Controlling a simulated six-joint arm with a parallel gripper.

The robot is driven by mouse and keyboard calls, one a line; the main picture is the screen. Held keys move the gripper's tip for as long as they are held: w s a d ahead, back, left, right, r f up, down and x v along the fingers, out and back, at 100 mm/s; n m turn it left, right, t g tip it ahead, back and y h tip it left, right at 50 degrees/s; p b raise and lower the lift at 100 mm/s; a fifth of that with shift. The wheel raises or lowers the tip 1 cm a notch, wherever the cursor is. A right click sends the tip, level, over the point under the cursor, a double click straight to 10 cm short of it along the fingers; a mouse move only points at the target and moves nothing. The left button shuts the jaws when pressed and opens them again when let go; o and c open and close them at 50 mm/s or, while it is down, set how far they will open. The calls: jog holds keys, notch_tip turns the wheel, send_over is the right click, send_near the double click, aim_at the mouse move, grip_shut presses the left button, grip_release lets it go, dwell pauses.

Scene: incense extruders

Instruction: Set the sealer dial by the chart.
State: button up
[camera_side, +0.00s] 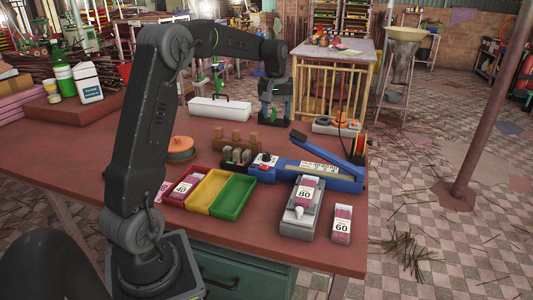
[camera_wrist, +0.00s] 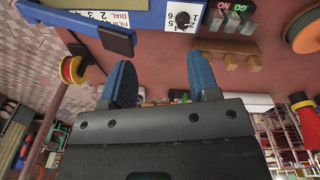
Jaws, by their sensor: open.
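The blue sealer (camera_side: 285,173) lies on the red-brown table, its long arm raised at the right. Its dial (camera_side: 264,159) is a dark knob on a white face at the left end. In the wrist view the dial (camera_wrist: 183,20) shows numbers around it, including 1, 2, 5 and 6; its exact setting is unclear. The chart (camera_side: 320,168) is a white label on the sealer; in the wrist view the chart (camera_wrist: 92,17) reads FILM and DIAL with numbers, partly cut off. My gripper (camera_side: 275,120) is open and empty, above and behind the sealer; its fingers (camera_wrist: 162,82) are apart.
A packet marked 40 (camera_side: 183,188) is in the red tray, beside yellow (camera_side: 206,190) and green (camera_side: 233,196) trays. A wooden rack (camera_side: 235,140) stands behind.

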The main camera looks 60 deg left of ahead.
jog(key=n, duration=0.2)
send_over(266, 154)
notch_tip(266, 154, down, 5)
jog(key=shift+g+h, duration=0.3)
jog(key=shift+g, duration=0.1)
notch_tip(266, 154, down, 13)
jog(key=shift+f, duration=0.2)
jog(key=shift+c, duration=0.3)
jog(key=c, duration=0.9)
jog(key=shift+o, duration=0.2)
